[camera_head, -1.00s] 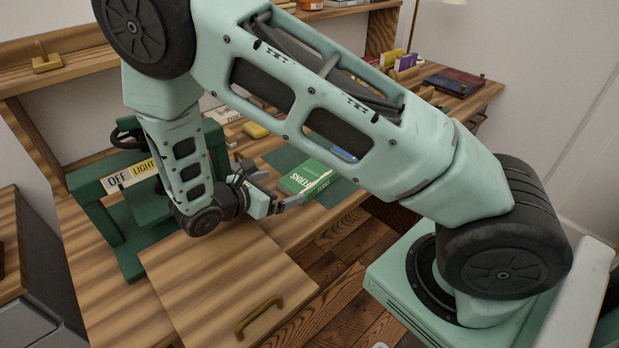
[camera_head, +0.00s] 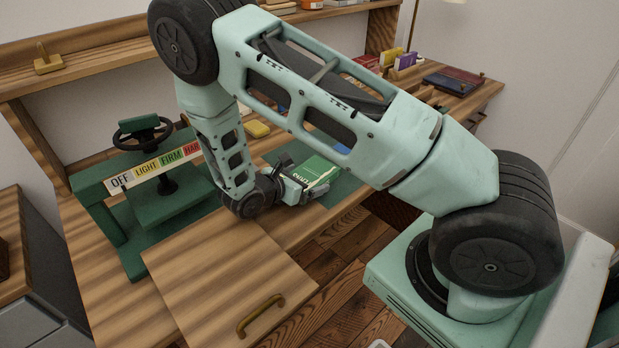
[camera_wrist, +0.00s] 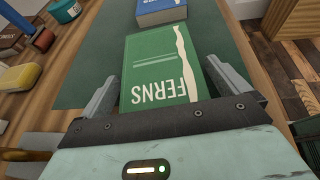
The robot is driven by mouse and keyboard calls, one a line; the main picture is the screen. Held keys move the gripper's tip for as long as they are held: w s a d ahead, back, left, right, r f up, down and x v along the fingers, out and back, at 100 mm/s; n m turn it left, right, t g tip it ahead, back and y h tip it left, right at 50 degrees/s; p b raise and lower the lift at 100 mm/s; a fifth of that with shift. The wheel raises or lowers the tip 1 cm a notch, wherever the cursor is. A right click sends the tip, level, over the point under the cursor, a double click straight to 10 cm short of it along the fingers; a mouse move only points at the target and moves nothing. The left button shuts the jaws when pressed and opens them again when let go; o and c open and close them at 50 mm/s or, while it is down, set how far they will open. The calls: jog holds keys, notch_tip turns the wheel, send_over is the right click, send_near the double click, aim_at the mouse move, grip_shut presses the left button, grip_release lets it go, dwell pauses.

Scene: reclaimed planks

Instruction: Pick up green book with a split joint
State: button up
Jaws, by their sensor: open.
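The green book (camera_wrist: 155,68) lies flat on a dark green mat (camera_wrist: 88,82), its cover reading FERNS with a pale, jagged split along one side. It also shows in the head view (camera_head: 318,170), partly covered by my gripper. My gripper (camera_wrist: 172,90) is open, with one finger on each side of the book's near part in the wrist view. The fingers look close to the book's edges; I cannot tell whether they touch. In the head view my gripper (camera_head: 300,190) is low at the book's left end.
A blue book (camera_wrist: 165,10) lies just beyond the green one. A green press (camera_head: 140,195) with a wheel and an OFF-LIGHT-FIRM scale stands to the left. A yellow block (camera_wrist: 18,77) and a teal jar (camera_wrist: 64,10) lie left of the mat.

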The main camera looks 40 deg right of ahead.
jog(key=c, duration=0.9)
jog(key=shift+r, duration=0.1)
jog(key=shift+c, duration=0.2)
